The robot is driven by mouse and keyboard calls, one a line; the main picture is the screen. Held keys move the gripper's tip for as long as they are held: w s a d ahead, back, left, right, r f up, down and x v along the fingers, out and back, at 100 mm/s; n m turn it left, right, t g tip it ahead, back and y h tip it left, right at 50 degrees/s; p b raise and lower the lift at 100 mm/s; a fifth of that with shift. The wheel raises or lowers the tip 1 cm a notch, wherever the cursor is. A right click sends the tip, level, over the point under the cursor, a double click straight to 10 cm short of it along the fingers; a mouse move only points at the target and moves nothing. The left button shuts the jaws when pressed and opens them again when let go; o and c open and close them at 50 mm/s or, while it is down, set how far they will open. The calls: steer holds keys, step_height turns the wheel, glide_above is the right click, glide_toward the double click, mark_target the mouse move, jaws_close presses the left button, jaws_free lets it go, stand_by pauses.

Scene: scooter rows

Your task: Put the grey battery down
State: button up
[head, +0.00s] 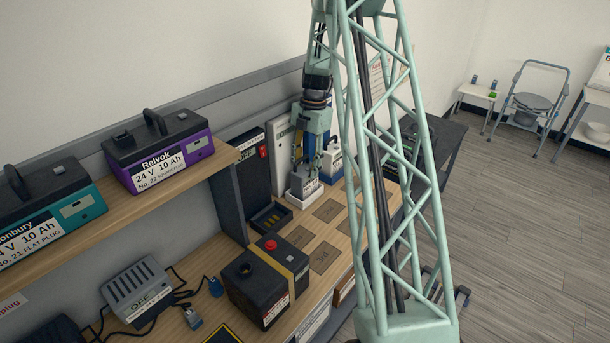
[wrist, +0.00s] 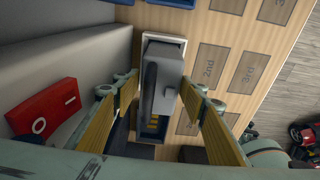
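The grey battery (head: 303,183) stands upright in a shallow white tray (head: 303,197) on the wooden bench in the head view. In the wrist view the battery (wrist: 168,82), with its dark handle, is seen from above, with the white tray rim (wrist: 160,38) showing at its far end. My gripper (head: 306,165) is directly above the battery, pointing down. In the wrist view its wooden-faced fingers (wrist: 159,82) stand apart on either side of the battery's handle, with gaps beside the handle. Whether the fingertips touch the battery's sides is hard to tell.
Flat marked plates (head: 327,210) lie right of the tray. A dark tray with yellow strips (head: 269,218) is in front. A blue-and-white battery (head: 333,160) stands behind. A dark panel (head: 228,190) and a red switch (wrist: 45,108) are left. A shelf holds a purple battery (head: 158,150).

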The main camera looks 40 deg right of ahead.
steer(key=shift+d+r, duration=0.2)
steer(key=shift+r, duration=1.05)
steer(key=shift+d+r, duration=0.15)
steer(key=shift+r, duration=1.1)
steer(key=shift+d+r, duration=0.2)
steer(key=shift+r, duration=1.05)
steer(key=shift+a+r, duration=0.55)
steer(key=shift+r, duration=0.05)
steer(key=s+a+r+m+h, duration=0.1)
steer(key=s+a+r+m, duration=0.1)
steer(key=a+r, duration=0.5)
steer(key=s+a+r+m, duration=0.2)
steer(key=a+r+m, duration=0.1)
steer(key=a+r, duration=0.45)
steer(key=s+a+r+m+t, duration=0.1)
steer(key=s+a+r+m, duration=0.2)
steer(key=s+a+r, duration=0.4)
steer(key=s+a+r+m+t, duration=0.1)
steer(key=s+a+r+m, duration=0.2)
steer(key=s+a+r, duration=0.5)
steer(key=s+a+f+m+t+b, duration=0.1)
steer(key=s+a+m, duration=0.3)
steer(key=s, duration=0.7)
steer(key=s+a+f+m+t, duration=0.1)
steer(key=s+a+m, duration=0.3)
steer(key=s+a, duration=0.5)
steer(key=shift+s+f+m+h+b, duration=0.3)
steer(key=shift+s+f+h+b, duration=0.15)
steer(key=shift+s, duration=0.7)
